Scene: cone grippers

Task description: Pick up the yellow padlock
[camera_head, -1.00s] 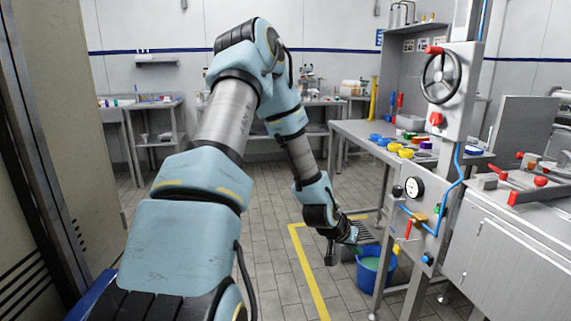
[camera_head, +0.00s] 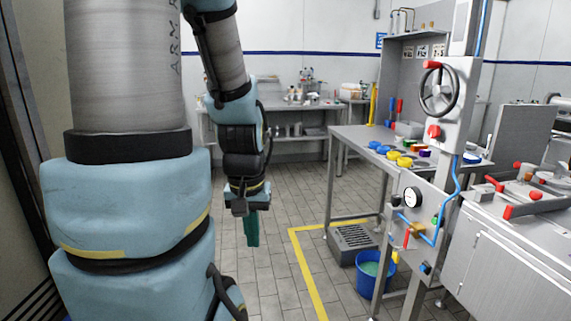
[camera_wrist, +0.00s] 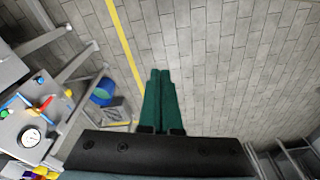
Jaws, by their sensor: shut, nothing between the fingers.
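Two small yellow objects, one of them nearer (camera_head: 405,162) and one just behind it (camera_head: 392,155), lie on the steel table (camera_head: 350,135) among other coloured pieces. They are too small to tell surely which is the yellow padlock. In the wrist view, small yellow shapes (camera_wrist: 42,171) show at the bottom left. My gripper (camera_head: 252,243) hangs pointing down, left of the table and well apart from it. Its green fingers are together and empty over the floor, as the wrist view also shows (camera_wrist: 160,72).
A post with a handwheel (camera_head: 439,90) and gauge panel (camera_head: 412,215) stands at the table's near right. A blue bucket (camera_head: 369,283) and a grey crate (camera_head: 352,243) are on the floor below. The tiled floor between my gripper and the table is clear, with a yellow line (camera_head: 307,268).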

